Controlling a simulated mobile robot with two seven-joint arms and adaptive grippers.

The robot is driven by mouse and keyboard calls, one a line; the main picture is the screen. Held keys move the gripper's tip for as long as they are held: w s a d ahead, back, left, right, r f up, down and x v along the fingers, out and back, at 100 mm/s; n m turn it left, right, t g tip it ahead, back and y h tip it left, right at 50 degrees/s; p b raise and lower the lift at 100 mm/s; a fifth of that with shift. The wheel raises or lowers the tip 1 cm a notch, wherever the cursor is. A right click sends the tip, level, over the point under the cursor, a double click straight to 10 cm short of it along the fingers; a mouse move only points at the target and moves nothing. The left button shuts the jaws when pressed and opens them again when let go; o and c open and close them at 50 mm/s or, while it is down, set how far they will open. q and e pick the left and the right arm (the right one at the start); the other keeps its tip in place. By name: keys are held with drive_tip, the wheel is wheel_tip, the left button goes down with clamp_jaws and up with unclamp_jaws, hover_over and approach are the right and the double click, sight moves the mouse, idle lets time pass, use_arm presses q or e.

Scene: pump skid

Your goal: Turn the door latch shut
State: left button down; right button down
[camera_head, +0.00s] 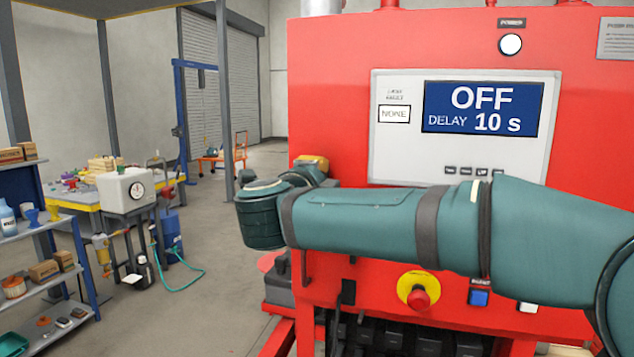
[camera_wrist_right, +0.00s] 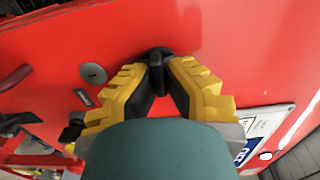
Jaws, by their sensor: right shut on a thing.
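The door latch (camera_wrist_right: 157,55) is a small black knob on the red cabinet face, in the upper middle of the right wrist view. My right gripper (camera_wrist_right: 158,72) has yellow, stepped fingers shut on the latch from both sides. The fingers partly cover it, so I cannot tell its exact angle. In the head view my right arm crosses the red cabinet (camera_head: 330,60) from the right. The latch is hidden there, behind the wrist. My left gripper is in neither view.
A control panel (camera_head: 400,150) reads OFF, DELAY 10 s. A red stop button (camera_head: 420,298) on yellow sits below my arm. A round silver lock (camera_wrist_right: 93,73) and a dark handle (camera_wrist_right: 15,77) are left of the latch.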

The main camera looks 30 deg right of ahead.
drive_tip(key=shift+d+r, duration=0.15)
drive_tip(key=shift+r, duration=0.1)
drive_tip(key=c, duration=1.1)
unclamp_jaws()
drive_tip(key=shift+o, duration=0.2)
drive_tip(key=shift+w+d+f, duration=0.15)
drive_tip(key=shift+f, duration=0.05)
drive_tip(key=v, duration=1.2)
